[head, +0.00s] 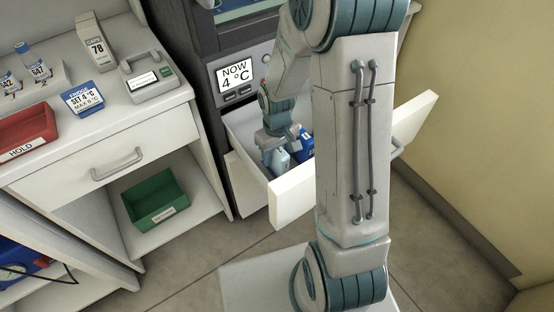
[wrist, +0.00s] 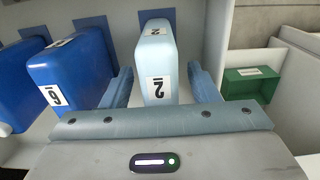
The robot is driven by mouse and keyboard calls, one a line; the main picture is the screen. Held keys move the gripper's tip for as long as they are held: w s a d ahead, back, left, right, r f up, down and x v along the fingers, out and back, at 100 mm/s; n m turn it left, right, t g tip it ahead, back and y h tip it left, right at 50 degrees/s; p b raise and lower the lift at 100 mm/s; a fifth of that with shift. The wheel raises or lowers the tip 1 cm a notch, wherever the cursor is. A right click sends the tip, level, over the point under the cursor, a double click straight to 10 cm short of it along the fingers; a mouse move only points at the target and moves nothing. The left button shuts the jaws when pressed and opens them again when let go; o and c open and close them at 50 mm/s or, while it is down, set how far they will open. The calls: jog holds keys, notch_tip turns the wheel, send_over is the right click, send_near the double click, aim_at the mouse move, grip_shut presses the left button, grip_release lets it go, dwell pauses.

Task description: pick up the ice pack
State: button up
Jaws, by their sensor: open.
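A light blue ice pack labelled 2 (wrist: 157,62) stands on edge between the open fingers of my gripper (wrist: 162,85) in the wrist view. There are gaps between the pack and the fingers. In the head view my gripper (head: 277,148) reaches down into an open white drawer (head: 290,204), and the light blue pack (head: 279,161) shows in part beneath it. A dark blue pack labelled 9 (wrist: 78,65) stands just left of the gripper in the wrist view. In the head view dark blue shows beside the gripper (head: 304,143).
Another dark blue pack (wrist: 22,75) stands further left in the wrist view. The drawer walls close in around the gripper. A display above reads NOW 4 °C (head: 235,76). A green bin (head: 155,196), a red HOLD tray (head: 25,132) and a FRIDGE SET 4 °C card (head: 83,98) are at left.

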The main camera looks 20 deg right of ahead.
grip_shut()
